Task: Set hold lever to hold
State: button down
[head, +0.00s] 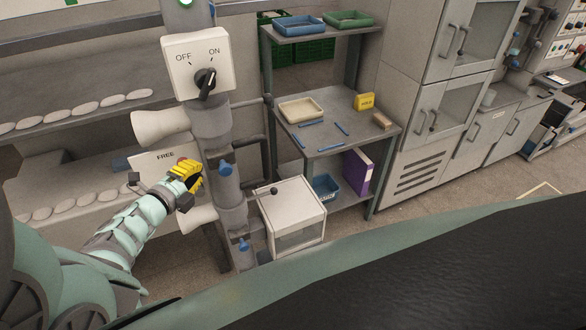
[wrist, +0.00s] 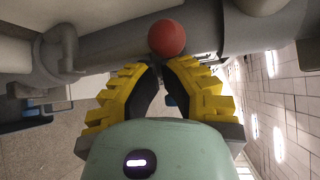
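The hold lever's red ball knob (wrist: 166,38) shows in the wrist view just beyond my fingertips. In the head view a dark red bit of the knob (head: 183,160) shows at the right side of the pale plate marked FREE (head: 160,163). My gripper (head: 192,172) has yellow fingers and is in front of the plate's lower right part, covering much of the lever. In the wrist view my gripper (wrist: 160,68) has a narrow gap between its fingertips and holds nothing that I can see. No HOLD mark is visible on the plate.
An OFF/ON switch box (head: 197,63) with a black knob is above on the grey column (head: 211,124). A white box (head: 292,215) and a shelf rack (head: 340,141) stand to the right.

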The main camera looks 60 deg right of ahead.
jog(key=shift+w+a+f+n+h+b, duration=0.1)
jog(key=shift+w+a+n+h+b, duration=0.2)
jog(key=shift+b, duration=0.35)
jog(key=w+a+f+n+t+h+b, duration=0.2)
jog(key=a+f+n+t+b, duration=0.2)
jog(key=n+b, duration=0.5)
jog(key=w+a+f+n+t+h+b, duration=0.2)
jog(key=n+t+b, duration=0.7)
jog(key=b, duration=0.9)
notch_tip(320, 180, down, 2)
jog(key=shift+w+a+f+n, duration=0.1)
jog(key=shift+w+a+n, duration=0.3)
jog(key=shift+a, duration=0.65)
